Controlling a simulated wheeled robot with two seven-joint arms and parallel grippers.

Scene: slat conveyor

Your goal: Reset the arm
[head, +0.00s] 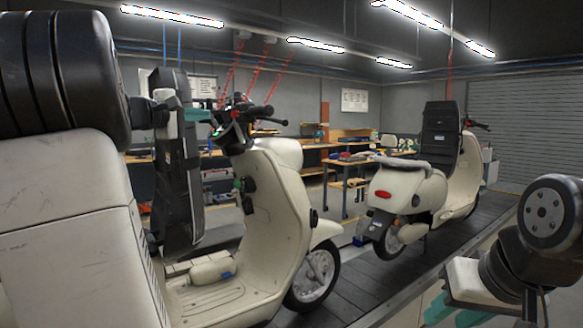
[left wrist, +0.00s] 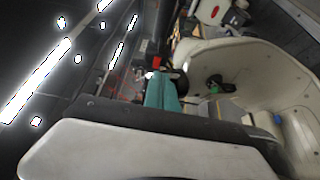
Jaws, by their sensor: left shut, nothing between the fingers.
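My left gripper (head: 198,115) is raised at the left of the head view, level with the handlebar of the near cream scooter (head: 275,195). Its teal fingers are shut with nothing between them. They also show in the left wrist view (left wrist: 163,92), with the scooter's cream front shield (left wrist: 240,70) beyond. My right gripper (head: 450,310) is low at the right edge, over the conveyor's side. Its teal finger parts are partly cut off by the frame, so its opening is unclear.
A green item (head: 238,184) is on the near scooter's inner panel. A second cream scooter (head: 408,195) stands farther along the dark slat conveyor (head: 375,285). Workbenches (head: 345,165) line the back. A grey shutter (head: 530,120) is at the right.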

